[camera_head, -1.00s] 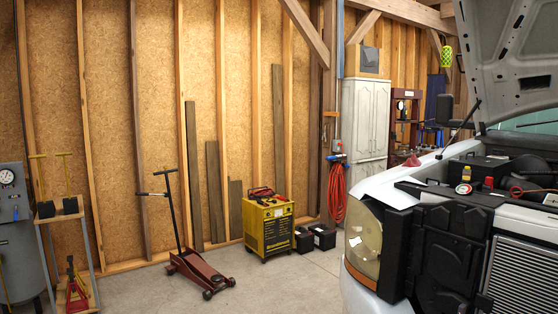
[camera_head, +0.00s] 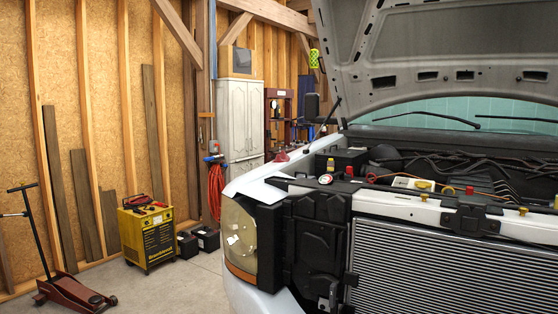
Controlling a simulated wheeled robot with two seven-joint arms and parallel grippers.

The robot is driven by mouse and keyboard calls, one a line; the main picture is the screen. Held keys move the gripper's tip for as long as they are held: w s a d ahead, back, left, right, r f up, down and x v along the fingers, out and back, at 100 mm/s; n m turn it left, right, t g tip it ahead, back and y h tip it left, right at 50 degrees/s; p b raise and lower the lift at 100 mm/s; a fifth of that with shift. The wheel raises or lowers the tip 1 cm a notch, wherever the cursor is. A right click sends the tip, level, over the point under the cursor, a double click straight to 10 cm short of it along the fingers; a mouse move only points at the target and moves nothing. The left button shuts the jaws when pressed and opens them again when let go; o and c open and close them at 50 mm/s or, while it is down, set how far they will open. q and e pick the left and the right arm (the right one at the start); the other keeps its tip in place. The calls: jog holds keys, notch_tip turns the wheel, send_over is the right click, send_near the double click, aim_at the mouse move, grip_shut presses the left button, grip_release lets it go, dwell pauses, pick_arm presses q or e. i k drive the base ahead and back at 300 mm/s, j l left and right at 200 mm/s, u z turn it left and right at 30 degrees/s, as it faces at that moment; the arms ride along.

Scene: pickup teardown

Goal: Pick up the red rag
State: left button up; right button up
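A small crumpled red cloth, which looks like the red rag (camera_head: 282,157), lies on the far edge of the white pickup's left-hand front fender (camera_head: 258,183). It is small in the view, so its folds are hard to make out. Neither of my grippers is in view.
The pickup's hood (camera_head: 440,60) is up over the engine bay, with the grille (camera_head: 440,275) facing me. A yellow charger (camera_head: 147,235), black batteries (camera_head: 206,239) and a floor jack (camera_head: 72,292) stand at left. Some concrete floor (camera_head: 185,285) between jack and pickup is clear.

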aim_at(282, 157)
jog(key=z, duration=1.7)
jog(key=u, duration=2.6)
jog(key=i+u, duration=0.1)
jog(key=i, duration=0.9)
